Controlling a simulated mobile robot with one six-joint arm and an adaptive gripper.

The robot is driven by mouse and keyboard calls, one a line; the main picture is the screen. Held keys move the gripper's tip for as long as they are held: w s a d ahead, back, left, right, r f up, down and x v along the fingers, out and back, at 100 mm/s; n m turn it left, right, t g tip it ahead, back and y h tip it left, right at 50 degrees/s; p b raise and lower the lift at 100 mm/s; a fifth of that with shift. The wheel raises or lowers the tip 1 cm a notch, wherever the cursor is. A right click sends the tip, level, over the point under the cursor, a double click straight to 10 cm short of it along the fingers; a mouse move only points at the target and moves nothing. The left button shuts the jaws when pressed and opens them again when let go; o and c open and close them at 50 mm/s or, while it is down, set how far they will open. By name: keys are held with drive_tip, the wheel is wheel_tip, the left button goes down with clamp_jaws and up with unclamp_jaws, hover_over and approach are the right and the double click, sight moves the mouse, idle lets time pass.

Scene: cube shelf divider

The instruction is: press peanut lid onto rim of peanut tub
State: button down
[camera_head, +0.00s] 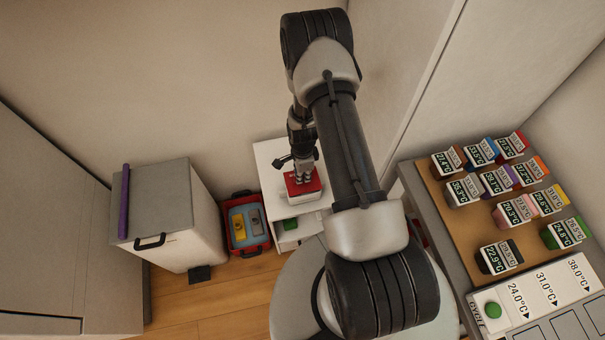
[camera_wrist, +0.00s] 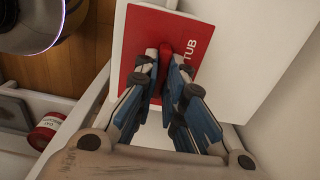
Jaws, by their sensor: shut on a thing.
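The peanut lid (camera_wrist: 142,28) is a flat red square with white lettering, of which "TUB" reads in the wrist view. My gripper (camera_wrist: 165,54) is shut on the lid's small red knob (camera_wrist: 165,47), one finger on each side. In the head view my gripper (camera_head: 302,174) points down at the red lid (camera_head: 303,188), above the white top of a low cabinet. A pale edge shows under the lid there, perhaps the peanut tub. The tub is mostly hidden, and I cannot tell whether the lid touches its rim.
The white cabinet (camera_head: 268,154) has an open shelf with a green item (camera_head: 290,224). Left of it are a red crate (camera_head: 234,246) and a grey-lidded bin (camera_head: 160,200). A board (camera_head: 440,185) with several labelled blocks stands at right. Walls stand close behind.

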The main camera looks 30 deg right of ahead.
drive_tip(key=shift+f+b, duration=0.65)
drive_tip(key=shift+f, duration=0.25)
drive_tip(key=c, duration=1.6)
unclamp_jaws()
wheel_tip(320, 180, up, 5)
drive_tip(key=p, duration=0.3)
